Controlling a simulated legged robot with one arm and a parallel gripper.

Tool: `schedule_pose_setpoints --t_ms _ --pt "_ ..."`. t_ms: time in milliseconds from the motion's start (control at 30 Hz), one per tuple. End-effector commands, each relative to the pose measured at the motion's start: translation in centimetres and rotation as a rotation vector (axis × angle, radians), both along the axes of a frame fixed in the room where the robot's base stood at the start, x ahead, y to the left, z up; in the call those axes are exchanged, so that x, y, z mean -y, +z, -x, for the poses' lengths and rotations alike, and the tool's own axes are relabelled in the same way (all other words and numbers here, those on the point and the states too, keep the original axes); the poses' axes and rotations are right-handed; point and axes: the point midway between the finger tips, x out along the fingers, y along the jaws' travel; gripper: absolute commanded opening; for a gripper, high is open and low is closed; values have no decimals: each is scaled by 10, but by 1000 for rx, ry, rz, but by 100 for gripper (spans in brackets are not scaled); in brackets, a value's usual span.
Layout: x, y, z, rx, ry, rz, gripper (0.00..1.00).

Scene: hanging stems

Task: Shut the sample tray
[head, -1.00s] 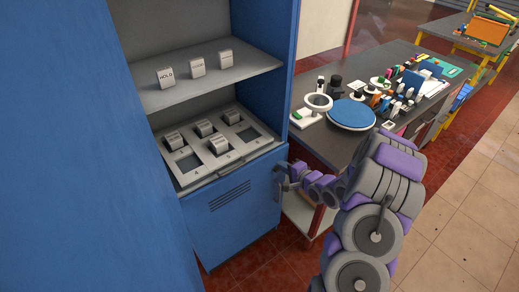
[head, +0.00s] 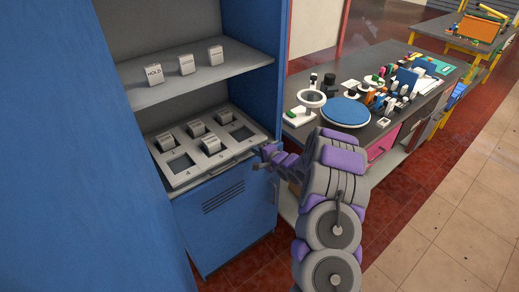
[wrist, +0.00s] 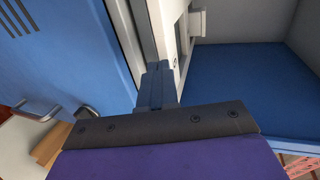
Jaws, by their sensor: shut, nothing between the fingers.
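The sample tray (head: 176,183) is a grey panel with square wells, low in the blue cabinet, and its front edge has a bar handle. Several grey blocks sit in its wells, and some wells are empty. My gripper (head: 264,154) is at the tray's front right corner, partly hidden by its own wrist. In the wrist view my gripper (wrist: 157,82) is shut and empty, its fingertips close to the tray's grey edge (wrist: 180,45). I cannot tell whether they touch it, nor how far the tray sticks out.
A shelf (head: 190,78) above the tray holds 3 grey labelled blocks. Below is a vented blue door (head: 225,215) with a handle, also in the wrist view (wrist: 40,108). A dark workbench (head: 385,135) with a blue disc and clutter stands right of my arm.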

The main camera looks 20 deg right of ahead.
Motion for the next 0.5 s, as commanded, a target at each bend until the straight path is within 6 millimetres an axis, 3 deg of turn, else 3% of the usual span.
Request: schedule_pose_setpoints --t_ms 500 --pt "-3 4 -6 1 0 4 0"
